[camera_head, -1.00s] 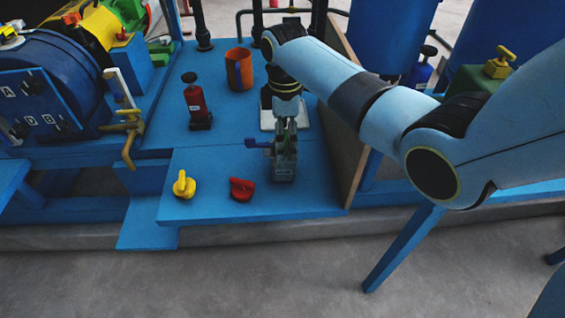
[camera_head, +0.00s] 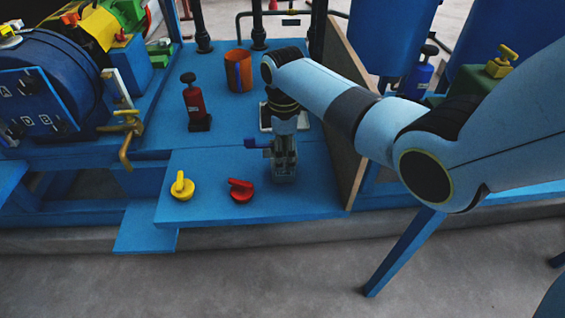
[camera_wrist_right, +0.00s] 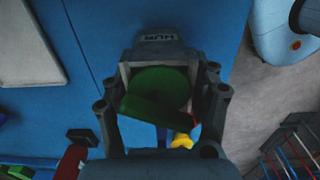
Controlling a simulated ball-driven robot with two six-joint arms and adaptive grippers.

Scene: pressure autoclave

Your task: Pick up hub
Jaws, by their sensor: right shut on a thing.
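The hub (camera_head: 284,172) is a small grey block near the right end of the low front part of the blue bench. It also shows in the right wrist view (camera_wrist_right: 160,40), with grey lettering on one side. There it frames a green round knob (camera_wrist_right: 160,88) with a raised bar. A blue knob (camera_head: 257,143) sticks out to its left. My right gripper (camera_head: 284,155) points down from above and is shut on the hub. I cannot tell whether the hub's underside touches the bench. My left gripper is not in view.
A yellow knob (camera_head: 182,188) and a red knob (camera_head: 240,190) lie to the left on the bench. A red pump-like bottle (camera_head: 195,105) and an orange cup (camera_head: 238,72) stand behind. A wooden board (camera_head: 345,120) stands close on the right.

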